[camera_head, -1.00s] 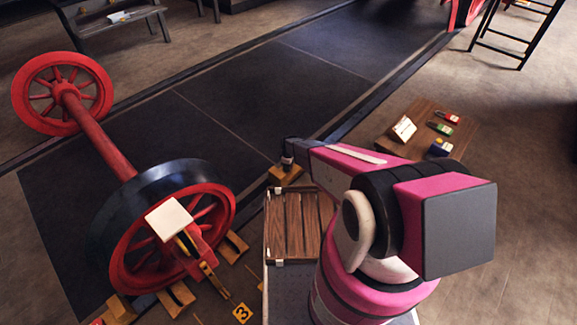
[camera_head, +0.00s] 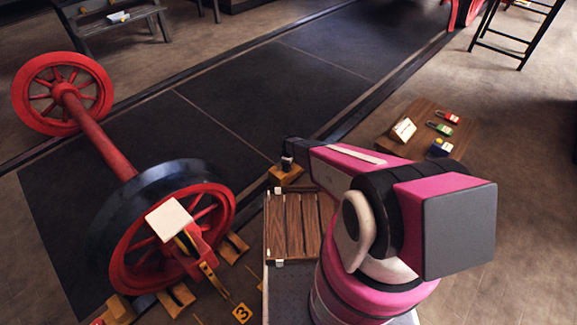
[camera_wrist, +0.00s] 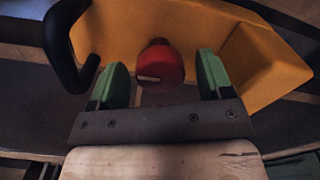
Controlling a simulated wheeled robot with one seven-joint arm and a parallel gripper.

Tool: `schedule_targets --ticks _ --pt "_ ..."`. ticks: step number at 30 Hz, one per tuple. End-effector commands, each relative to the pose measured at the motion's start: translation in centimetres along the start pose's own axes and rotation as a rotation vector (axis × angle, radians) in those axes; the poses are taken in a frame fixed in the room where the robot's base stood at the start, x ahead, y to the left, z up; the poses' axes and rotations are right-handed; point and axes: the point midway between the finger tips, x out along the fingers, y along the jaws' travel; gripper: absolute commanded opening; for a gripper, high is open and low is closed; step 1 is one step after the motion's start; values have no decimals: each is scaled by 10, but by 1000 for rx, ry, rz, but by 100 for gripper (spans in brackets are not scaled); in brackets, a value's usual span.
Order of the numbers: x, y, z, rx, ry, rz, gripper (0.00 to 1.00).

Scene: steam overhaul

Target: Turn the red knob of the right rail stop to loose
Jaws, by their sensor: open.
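The red knob (camera_wrist: 160,66) of the rail stop shows in the wrist view, on the yellow-orange body of the stop (camera_wrist: 207,25), with a light mark on its lower left face. My gripper (camera_wrist: 160,78) is open, its two green fingers standing on either side of the knob with gaps to both. The fingers do not touch it. In the head view the yellow stop (camera_head: 286,175) sits by the rail under the end of my arm, which hides the knob there.
A wheelset with red spoked wheels (camera_head: 172,230) stands at left, with yellow chocks around its near wheel. A slatted wooden tray (camera_head: 292,225) lies in front of the stop. A wooden board (camera_head: 411,114) with padlocks and a card is at right.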

Motion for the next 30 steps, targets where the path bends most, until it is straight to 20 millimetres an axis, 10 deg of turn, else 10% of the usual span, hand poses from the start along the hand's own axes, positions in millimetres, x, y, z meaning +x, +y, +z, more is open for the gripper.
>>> schedule_targets --ticks 18,30 --pt "-95 -1 1 -1 1 1 73" --pt "-105 0 0 -1 0 0 73"
